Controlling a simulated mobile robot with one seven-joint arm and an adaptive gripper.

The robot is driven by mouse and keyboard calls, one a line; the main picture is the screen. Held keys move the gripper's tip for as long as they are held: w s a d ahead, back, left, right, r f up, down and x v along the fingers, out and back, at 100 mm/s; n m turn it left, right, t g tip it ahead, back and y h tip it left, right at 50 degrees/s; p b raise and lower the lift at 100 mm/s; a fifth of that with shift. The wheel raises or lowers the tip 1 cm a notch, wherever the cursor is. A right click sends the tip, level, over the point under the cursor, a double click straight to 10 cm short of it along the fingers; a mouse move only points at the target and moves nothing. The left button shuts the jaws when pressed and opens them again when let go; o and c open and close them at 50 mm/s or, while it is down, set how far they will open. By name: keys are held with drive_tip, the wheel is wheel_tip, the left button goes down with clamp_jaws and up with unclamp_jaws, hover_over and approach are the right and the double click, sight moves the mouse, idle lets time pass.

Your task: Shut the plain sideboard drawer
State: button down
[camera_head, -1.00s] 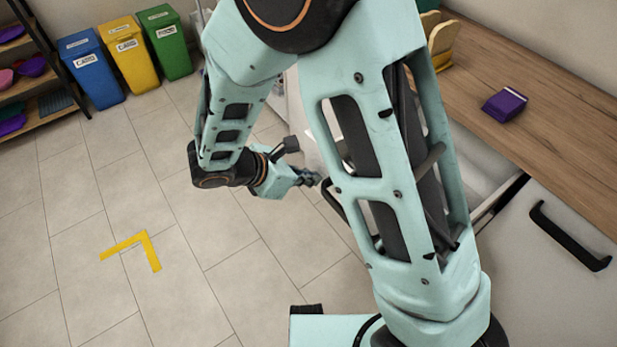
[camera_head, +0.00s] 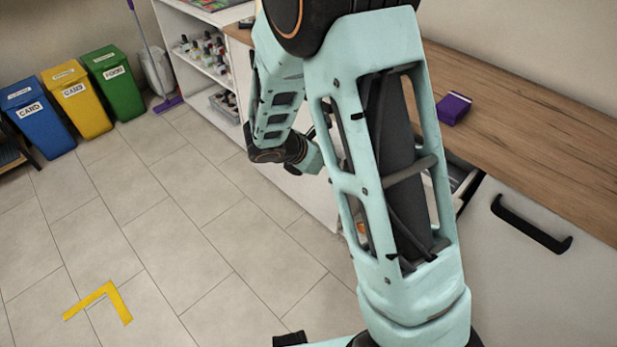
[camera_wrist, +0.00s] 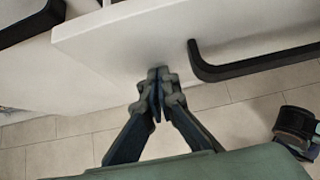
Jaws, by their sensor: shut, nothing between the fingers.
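The sideboard drawer stands out a little from the sideboard; its white front (camera_wrist: 125,45) with a black bar handle (camera_wrist: 250,68) fills the upper wrist view. In the head view a strip of its open inside (camera_head: 457,172) shows beside my arm, below the oak top; its front is mostly hidden behind my arm. My gripper (camera_wrist: 158,76) is shut and empty. Its fingertips are at the drawer front, left of the handle, touching it or very close; I cannot tell which. In the head view my fingers are hidden behind my arm.
A purple box (camera_head: 453,108) lies on the wooden top (camera_head: 530,130). A neighbouring white front with a black handle (camera_head: 530,224) is at right. White shelves (camera_head: 200,62), a mop and blue, yellow and green bins (camera_head: 115,84) stand at the back.

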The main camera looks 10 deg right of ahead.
drive_tip(key=w+d, duration=0.2)
drive_tip(key=d, duration=0.1)
drive_tip(key=w+d, duration=0.3)
drive_tip(key=d, duration=0.1)
drive_tip(key=w+d, duration=0.3)
drive_tip(key=d, duration=0.1)
drive_tip(key=shift+r, duration=0.1)
drive_tip(key=shift+w+d+r, duration=0.1)
drive_tip(key=shift+d, duration=0.1)
